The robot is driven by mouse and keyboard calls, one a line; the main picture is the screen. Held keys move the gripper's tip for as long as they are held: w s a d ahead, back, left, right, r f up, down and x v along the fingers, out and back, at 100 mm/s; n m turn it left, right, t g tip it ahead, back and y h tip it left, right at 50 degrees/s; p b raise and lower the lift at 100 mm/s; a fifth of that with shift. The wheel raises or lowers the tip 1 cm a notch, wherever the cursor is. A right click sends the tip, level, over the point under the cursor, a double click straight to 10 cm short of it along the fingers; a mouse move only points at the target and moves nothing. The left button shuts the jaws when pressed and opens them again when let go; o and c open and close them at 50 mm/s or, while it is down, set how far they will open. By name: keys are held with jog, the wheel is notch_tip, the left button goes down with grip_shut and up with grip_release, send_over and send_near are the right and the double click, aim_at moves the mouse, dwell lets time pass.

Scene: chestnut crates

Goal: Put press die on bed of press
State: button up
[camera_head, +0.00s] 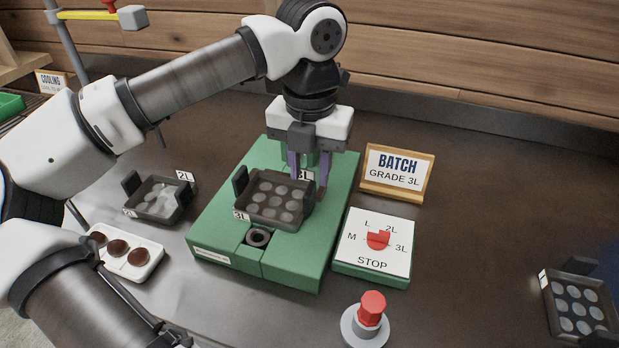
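The press die marked 3L (269,219) is a dark square tray with several round pale cavities and upright side tabs. It lies over the green bed of the press (222,233), roughly level; whether it is fully seated I cannot tell. My gripper (308,184) points down at the die's back right side. Its two purple fingers are apart, either side of the right tab area, with a 3L label between them. Contact with the tab is hidden. A dark ring (258,238) sits in the bed's front slot.
A 2L die (158,219) lies left; another die (566,333) lies far right. A dial panel (351,252), a BATCH GRADE 3L sign (396,171) and a red button (372,307) stand right of the press. A white tray (146,270) holds brown discs.

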notch_tip(320, 180, up, 9)
jog(key=shift+f, duration=0.1)
dwell(0.6)
